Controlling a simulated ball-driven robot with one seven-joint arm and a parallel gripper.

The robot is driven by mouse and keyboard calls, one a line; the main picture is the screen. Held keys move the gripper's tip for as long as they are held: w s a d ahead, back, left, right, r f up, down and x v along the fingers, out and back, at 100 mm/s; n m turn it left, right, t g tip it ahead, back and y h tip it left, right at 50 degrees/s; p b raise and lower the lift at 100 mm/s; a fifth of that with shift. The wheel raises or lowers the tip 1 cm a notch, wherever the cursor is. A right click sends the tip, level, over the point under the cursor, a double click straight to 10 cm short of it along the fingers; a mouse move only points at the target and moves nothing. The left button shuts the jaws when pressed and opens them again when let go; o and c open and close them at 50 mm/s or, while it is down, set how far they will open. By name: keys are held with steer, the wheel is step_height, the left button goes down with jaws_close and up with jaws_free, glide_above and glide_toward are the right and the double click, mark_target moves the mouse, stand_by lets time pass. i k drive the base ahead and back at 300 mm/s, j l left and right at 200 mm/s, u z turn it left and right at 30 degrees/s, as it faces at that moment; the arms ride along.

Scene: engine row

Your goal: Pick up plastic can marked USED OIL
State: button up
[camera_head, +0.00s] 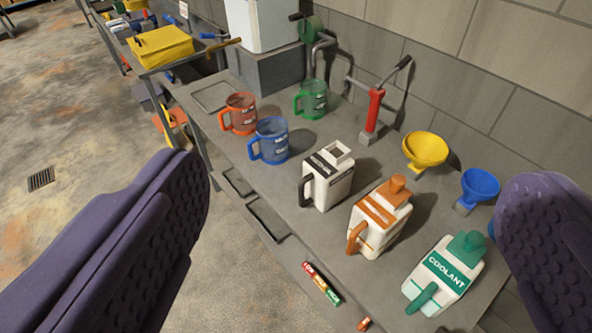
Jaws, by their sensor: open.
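Three white plastic cans stand in a row on the grey workbench (285,200). The first can (335,185) has a black band and black handle; its lettering is too small to read for sure. The middle can (380,220) has an orange cap, band and handle, with its label also unclear. The nearest can (445,275) has a green cap and handle and reads COOLANT. I cannot tell for certain which is marked USED OIL; the black-banded one is a candidate. My gripper (355,195) is open and empty, its two purple padded fingers wide apart at either side of the view.
Red (240,114), blue (270,140) and green (312,100) jugs stand left of the cans. A red hand pump (373,112), yellow funnel (425,150) and blue funnel (480,185) are behind, by the block wall. The floor at left is mostly clear.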

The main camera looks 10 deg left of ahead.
mark_target(327, 180)
steer(key=i+j, duration=0.25)
steer(key=i, duration=0.25)
steer(key=i+j, duration=0.2)
steer(key=i, duration=0.3)
steer(key=i+j+u, duration=0.1)
steer(key=i+j, duration=0.15)
steer(key=i, duration=0.25)
steer(key=i+j, duration=0.2)
steer(key=i, duration=0.3)
